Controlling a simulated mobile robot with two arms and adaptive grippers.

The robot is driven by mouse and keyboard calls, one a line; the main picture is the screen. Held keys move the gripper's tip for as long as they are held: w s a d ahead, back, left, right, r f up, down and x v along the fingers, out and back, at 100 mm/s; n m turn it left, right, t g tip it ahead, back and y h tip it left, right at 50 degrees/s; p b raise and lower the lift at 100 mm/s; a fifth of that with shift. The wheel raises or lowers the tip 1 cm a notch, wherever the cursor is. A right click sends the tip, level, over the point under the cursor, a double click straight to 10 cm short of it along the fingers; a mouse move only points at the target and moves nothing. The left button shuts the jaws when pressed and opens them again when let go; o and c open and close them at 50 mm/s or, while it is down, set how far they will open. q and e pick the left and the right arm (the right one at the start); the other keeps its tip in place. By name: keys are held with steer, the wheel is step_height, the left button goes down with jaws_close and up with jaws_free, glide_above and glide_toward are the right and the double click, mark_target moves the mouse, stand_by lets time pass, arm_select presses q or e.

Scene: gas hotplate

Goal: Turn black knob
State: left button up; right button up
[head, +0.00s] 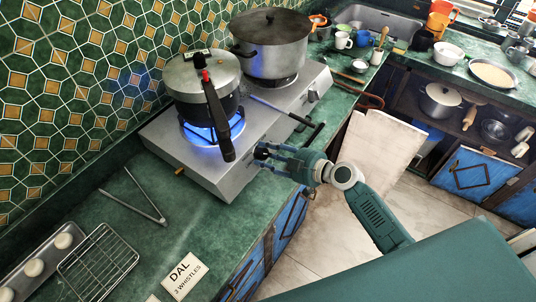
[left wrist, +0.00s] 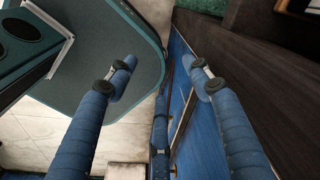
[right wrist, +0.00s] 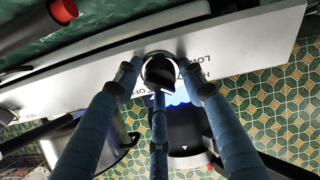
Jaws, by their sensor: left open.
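The black knob (right wrist: 160,73) is on the stove's pale front panel, with LOW and OFF lettering beside it in the right wrist view. My right gripper (right wrist: 159,68) has its fingertips around the knob. Whether they touch it or grip it is not clear. A blue flame (head: 200,130) burns under the pressure cooker (head: 200,82). My left gripper (left wrist: 160,68) is open and empty, low beside blue cabinet fronts, and outside the head view.
A second knob (head: 313,96) is farther along the panel, below the large lidded pot (head: 271,42). Tongs (head: 137,196), a wire rack (head: 98,262) and a card (head: 184,275) lie on the green counter.

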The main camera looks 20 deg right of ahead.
steer(key=c, duration=0.6)
steer(key=shift+c, duration=0.2)
steer(key=shift+m, duration=0.9)
steer(key=m, duration=0.1)
steer(key=m+p, duration=0.1)
steer(key=shift+a+r+m+h, duration=0.1)
steer(key=shift+r+m+h, duration=0.1)
steer(key=shift+m+h, duration=0.1)
steer(key=m+p, duration=0.3)
steer(key=m, duration=0.1)
steer(key=shift+h, duration=0.4)
steer(key=shift+m+p, duration=0.4)
steer(key=shift+m, duration=0.3)
steer(key=shift+f, duration=0.1)
